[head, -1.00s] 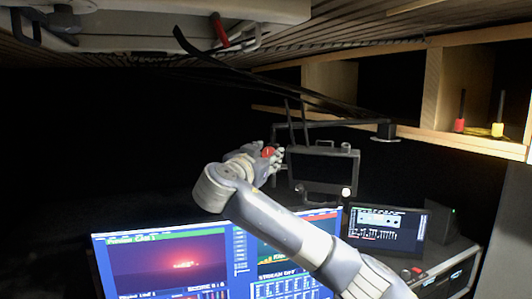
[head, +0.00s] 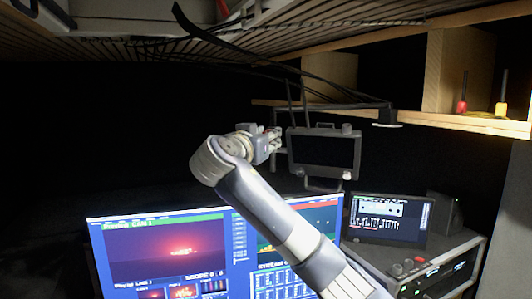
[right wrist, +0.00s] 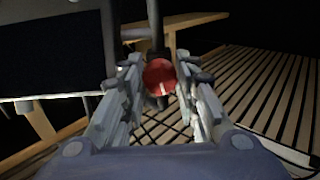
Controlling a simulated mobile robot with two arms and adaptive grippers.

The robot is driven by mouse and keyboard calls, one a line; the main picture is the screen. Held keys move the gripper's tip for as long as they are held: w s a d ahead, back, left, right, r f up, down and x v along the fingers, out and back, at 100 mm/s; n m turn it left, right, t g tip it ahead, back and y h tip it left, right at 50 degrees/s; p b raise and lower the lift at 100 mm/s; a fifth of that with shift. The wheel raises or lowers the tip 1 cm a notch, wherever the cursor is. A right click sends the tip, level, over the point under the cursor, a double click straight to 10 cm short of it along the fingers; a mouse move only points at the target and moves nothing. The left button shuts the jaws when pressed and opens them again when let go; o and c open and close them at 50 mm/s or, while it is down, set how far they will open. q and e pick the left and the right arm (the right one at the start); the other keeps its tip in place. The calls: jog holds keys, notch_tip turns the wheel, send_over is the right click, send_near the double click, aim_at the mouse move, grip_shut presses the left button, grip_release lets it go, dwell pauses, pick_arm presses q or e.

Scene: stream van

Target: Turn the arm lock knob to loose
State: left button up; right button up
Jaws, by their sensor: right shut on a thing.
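The red arm lock knob (right wrist: 159,77) shows in the right wrist view, round, with a short pale mark low on its face. It sits on a dark upright arm. My right gripper (right wrist: 161,75) has its two fingers closed in on either side of the knob, holding it. In the head view my right gripper (head: 273,140) is just left of the small dark monitor (head: 324,152), and its fingers mostly hide the knob. I cannot read a loose or locked marking. My left gripper is in neither view.
A large lit screen (head: 180,248) stands below my right arm. A smaller lit screen (head: 388,220) sits to the right on an equipment rack. A wooden shelf (head: 470,124) with small red and yellow items is at the upper right. Slatted wood runs overhead.

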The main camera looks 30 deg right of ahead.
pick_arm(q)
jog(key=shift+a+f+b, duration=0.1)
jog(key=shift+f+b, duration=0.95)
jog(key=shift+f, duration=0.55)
pick_arm(e)
jog(key=shift+r+n, duration=0.1)
jog(key=shift+n, duration=7.6)
jog(key=o, duration=0.7)
jog(key=shift+o, duration=0.5)
jog(key=shift+a, duration=0.1)
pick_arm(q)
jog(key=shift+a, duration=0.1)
